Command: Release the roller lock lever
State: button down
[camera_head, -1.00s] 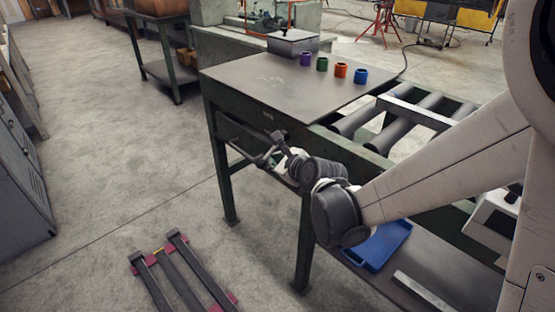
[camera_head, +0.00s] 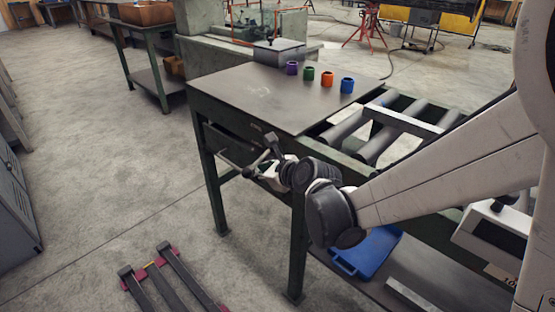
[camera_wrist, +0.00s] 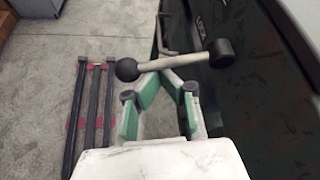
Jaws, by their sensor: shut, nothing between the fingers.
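The lock lever (camera_wrist: 173,63) is a grey bar with a black ball knob (camera_wrist: 127,69) at its left end and a round black hub (camera_wrist: 221,52) at its right, on the dark table side. The lever (camera_head: 262,157) also shows in the head view, below the tabletop's front edge. My gripper (camera_wrist: 160,72) has green-padded fingers whose tips come together just short of the bar. The fingers are shut and empty. Whether the tips touch the bar is hard to tell. In the head view, my wrist partly hides the area around the gripper.
A thin bent metal handle (camera_wrist: 160,38) sticks out beside the lever. Purple, green, orange and blue rings (camera_head: 347,86) stand on the tabletop (camera_head: 245,95). Rollers (camera_head: 405,130) lie at its right. A blue tray (camera_head: 365,252) sits below. A dark rail frame (camera_head: 165,280) lies on the floor.

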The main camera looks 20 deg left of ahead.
jog(key=r+m+g, duration=0.1)
jog(key=r+m+g+y+p, duration=0.1)
jog(key=r+m+g, duration=0.1)
jog(key=r, duration=0.1)
jog(key=shift+s+a+m+y+p, duration=0.2)
jog(key=shift+s+m+y+p, duration=0.1)
jog(key=shift+y+p, duration=0.1)
jog(key=shift+w+d+r+m+g+y, duration=0.1)
jog(key=shift+w+r+m+g+y, duration=0.1)
jog(key=shift+r+m+g+y, duration=0.6)
jog(key=shift+w+r+h, duration=0.1)
jog(key=shift+r+h, duration=0.2)
send_near(259, 159)
jog(key=s+d, duration=0.1)
jog(key=s, duration=0.3)
jog(key=shift+r, duration=0.2)
